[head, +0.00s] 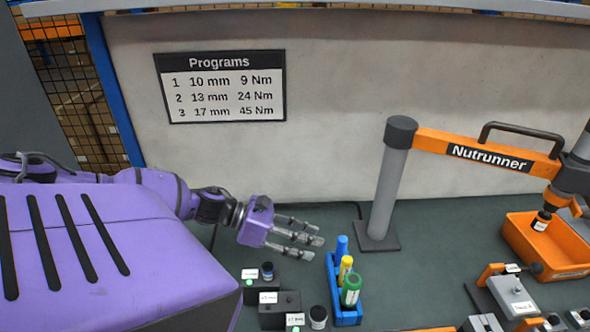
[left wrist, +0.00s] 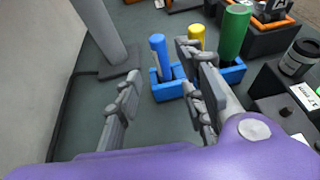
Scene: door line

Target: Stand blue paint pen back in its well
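The blue paint pen (head: 341,246) is at the far end of a blue holder (head: 347,320). In the left wrist view the blue pen (left wrist: 160,57) leans a little in its end of the holder (left wrist: 168,94); its lower end is hidden by the holder wall, so I cannot tell how it is seated. A yellow pen (head: 346,265) and a thicker green pen (head: 351,290) stand in the same holder. My left gripper (head: 303,234) is open and empty, to the left of the blue pen and apart from it. My right gripper is not in view.
Dark socket blocks with labels (head: 279,309) stand left of the holder. A grey post (head: 390,180) with an orange nutrunner arm (head: 475,152) rises behind it. An orange bin (head: 545,250) is at the right. Bench between post and holder is clear.

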